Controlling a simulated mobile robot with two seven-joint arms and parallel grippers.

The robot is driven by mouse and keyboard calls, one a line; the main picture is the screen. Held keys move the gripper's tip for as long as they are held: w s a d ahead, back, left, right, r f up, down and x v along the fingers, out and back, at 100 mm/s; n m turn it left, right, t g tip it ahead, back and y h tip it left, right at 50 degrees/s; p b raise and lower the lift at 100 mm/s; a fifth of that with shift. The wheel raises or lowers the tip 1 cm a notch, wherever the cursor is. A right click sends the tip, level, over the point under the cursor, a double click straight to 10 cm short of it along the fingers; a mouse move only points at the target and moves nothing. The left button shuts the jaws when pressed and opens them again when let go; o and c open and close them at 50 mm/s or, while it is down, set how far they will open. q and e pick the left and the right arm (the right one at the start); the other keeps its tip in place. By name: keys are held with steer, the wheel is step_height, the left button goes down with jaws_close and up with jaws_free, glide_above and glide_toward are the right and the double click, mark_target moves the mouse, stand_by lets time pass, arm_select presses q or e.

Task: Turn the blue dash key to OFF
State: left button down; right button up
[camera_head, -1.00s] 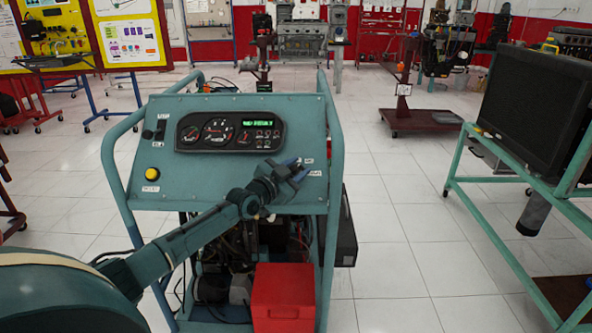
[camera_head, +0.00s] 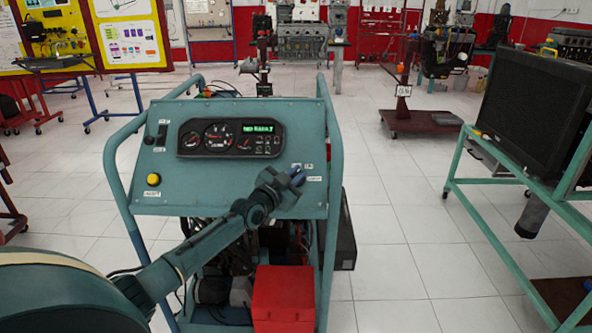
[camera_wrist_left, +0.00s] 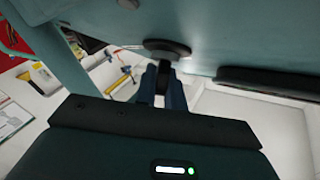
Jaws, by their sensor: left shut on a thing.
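The teal dash panel (camera_head: 240,185) of the engine trainer stands upright ahead of me. My left gripper (camera_head: 297,174) is at the panel's lower right, shut on the dash key. In the left wrist view the two fingers (camera_wrist_left: 163,88) close around the key's narrow dark grip, just under a round dark collar (camera_wrist_left: 167,48) on the panel. The fingers hide most of the key, so its blue colour and exact angle are hard to make out. Small white labels (camera_head: 314,178) sit beside it, too small to read. My right gripper is not in view.
A gauge cluster (camera_head: 231,138) with a green lit display, a yellow button (camera_head: 153,179) and a dark switch (camera_head: 161,134) are on the panel. A red box (camera_head: 284,296) sits low in the frame. A green stand with a radiator (camera_head: 532,115) is at right, with clear floor between.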

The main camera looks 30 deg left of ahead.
arm_select(q)
steer(key=n+y+p, duration=0.1)
steer(key=p, duration=0.1)
steer(key=n+y+p, duration=0.1)
steer(key=n+p, duration=0.1)
steer(key=shift+d+r+y, duration=0.15)
steer(key=shift+r+y, duration=0.1)
steer(key=shift+y, duration=0.05)
steer(key=shift+f+n+t+y+p, duration=0.15)
steer(key=shift+n+y+p, duration=0.15)
steer(key=shift+n+y, duration=0.3)
steer(key=shift+f+n+t+y+p, duration=0.15)
steer(key=shift+n+y+p, duration=0.15)
steer(key=shift+n+y, duration=0.9)
steer(key=shift+y, duration=0.1)
steer(key=shift+n+y+p, duration=0.4)
steer(key=shift+n+y, duration=0.4)
steer(key=shift+n, duration=0.2)
steer(key=shift+n+g+y, duration=0.9)
steer(key=shift+n+y, duration=0.3)
steer(key=shift+n, duration=0.2)
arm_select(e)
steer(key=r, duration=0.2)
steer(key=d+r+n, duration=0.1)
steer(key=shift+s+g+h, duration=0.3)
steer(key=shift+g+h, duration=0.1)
arm_select(q)
steer(key=shift+n+y, duration=0.4)
steer(key=c, duration=1.5)
jaws_free()
